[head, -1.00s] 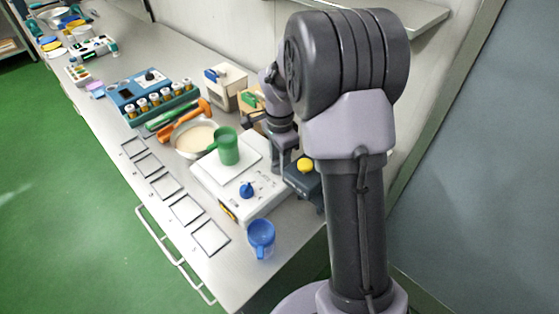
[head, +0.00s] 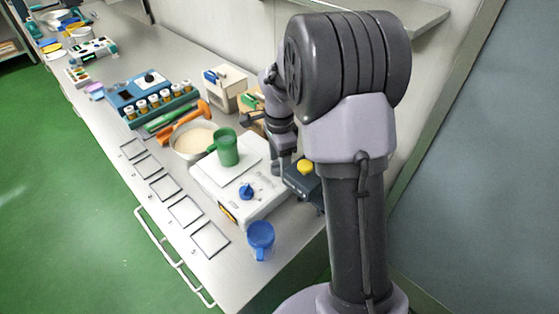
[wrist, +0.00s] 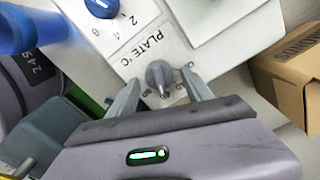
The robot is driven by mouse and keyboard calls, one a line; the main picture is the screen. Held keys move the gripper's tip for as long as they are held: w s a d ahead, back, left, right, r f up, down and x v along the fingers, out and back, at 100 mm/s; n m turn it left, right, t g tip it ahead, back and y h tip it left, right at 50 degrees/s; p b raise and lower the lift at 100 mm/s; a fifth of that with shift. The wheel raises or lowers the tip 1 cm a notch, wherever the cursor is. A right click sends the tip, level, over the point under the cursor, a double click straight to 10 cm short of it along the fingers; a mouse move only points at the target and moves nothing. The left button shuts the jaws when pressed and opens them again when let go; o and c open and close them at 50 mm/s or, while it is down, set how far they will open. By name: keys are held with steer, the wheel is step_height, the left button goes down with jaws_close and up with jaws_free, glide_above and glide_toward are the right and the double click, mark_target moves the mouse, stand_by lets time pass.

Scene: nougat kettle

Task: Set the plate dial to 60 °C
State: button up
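The plate dial (wrist: 160,76) is a small grey knob on the white hot plate, beside the printed words "PLATE °C". Small numbers ring it; its exact setting is too small to read. My gripper (wrist: 162,79) is open, with one finger on each side of the dial and a small gap showing on both sides. In the head view the white hot plate (head: 259,205) stands on the bench, and my arm reaches down at its right side.
A blue knob (head: 246,191) sits on the same panel. A green mug (head: 228,150) stands on the plate top. A blue mug (head: 261,236) stands near the front. A yellow-topped dark device (head: 305,168) is at the right. A cardboard box (wrist: 290,75) shows in the wrist view.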

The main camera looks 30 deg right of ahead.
step_height(320, 180, up, 18)
steer(key=p, duration=0.6)
steer(key=shift+f, duration=0.25)
steer(key=s+a+f+n+t+y+b, duration=0.1)
steer(key=s+a+n+t+b, duration=0.2)
steer(key=s+a+n, duration=0.4)
steer(key=s+a+f+n+t+y+b, duration=0.1)
steer(key=s+a+n+b, duration=0.4)
steer(key=s, duration=1)
steer(key=a+n+t, duration=0.1)
steer(key=a+n, duration=0.1)
steer(key=a, duration=0.1)
steer(key=shift+s+a+f+t, duration=0.2)
steer(key=shift+s+a+t, duration=0.15)
steer(key=shift+a+t, duration=0.05)
